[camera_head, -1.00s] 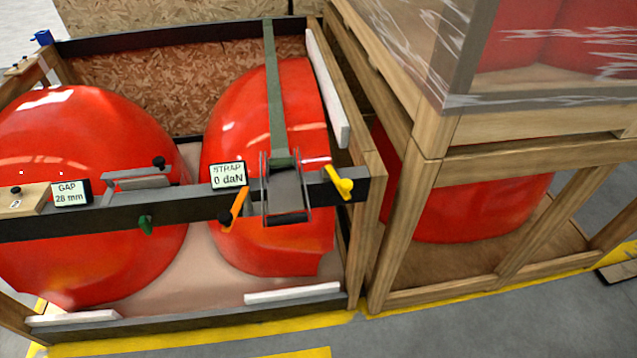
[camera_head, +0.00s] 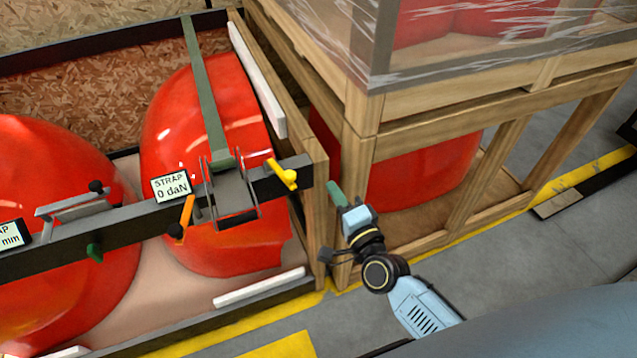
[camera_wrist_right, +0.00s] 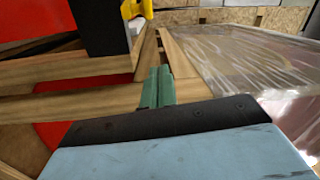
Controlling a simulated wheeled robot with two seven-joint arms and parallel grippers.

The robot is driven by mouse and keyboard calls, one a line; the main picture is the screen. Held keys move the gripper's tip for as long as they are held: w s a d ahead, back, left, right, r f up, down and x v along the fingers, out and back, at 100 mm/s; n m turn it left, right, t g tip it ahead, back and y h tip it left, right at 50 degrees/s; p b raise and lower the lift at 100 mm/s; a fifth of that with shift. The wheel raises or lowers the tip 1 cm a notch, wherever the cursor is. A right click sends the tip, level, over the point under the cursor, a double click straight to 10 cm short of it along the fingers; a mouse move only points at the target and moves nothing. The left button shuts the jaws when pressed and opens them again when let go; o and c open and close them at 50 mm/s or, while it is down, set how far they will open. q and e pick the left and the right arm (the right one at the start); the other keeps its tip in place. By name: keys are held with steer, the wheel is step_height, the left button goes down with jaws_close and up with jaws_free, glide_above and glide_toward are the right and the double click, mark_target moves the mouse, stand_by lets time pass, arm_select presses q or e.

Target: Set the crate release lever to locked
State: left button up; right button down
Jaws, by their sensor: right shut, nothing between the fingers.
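An orange lever (camera_head: 187,211) hangs at an angle beside the strap display. No label tells which one is the release lever. My right gripper (camera_head: 335,192) is shut and empty, just right of the bar's end and apart from the yellow lever, by the wooden posts. In the right wrist view its green fingertips (camera_wrist_right: 158,86) are together, with the yellow lever (camera_wrist_right: 136,9) ahead, partly cut off by the top edge. My left gripper is not in view.
A ratchet strap (camera_head: 207,95) runs over a red nosecone (camera_head: 172,120); its display (camera_head: 171,185) reads "STRAP 0 daN". A green knob (camera_head: 95,252) is under the bar. A wooden crate with a film-wrapped one above (camera_head: 430,135) stands close to my right gripper.

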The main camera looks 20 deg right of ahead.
mark_target(281, 170)
steer(key=w+a, duration=0.1)
steer(key=w, duration=0.9)
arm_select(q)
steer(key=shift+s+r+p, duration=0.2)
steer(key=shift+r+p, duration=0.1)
arm_select(e)
steer(key=s+a, duration=0.2)
steer(key=a, duration=0.1)
steer(key=shift+s+a+f, duration=0.2)
steer(key=shift+a, duration=0.05)
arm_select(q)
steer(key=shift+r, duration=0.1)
arm_select(e)
steer(key=shift+r, duration=0.1)
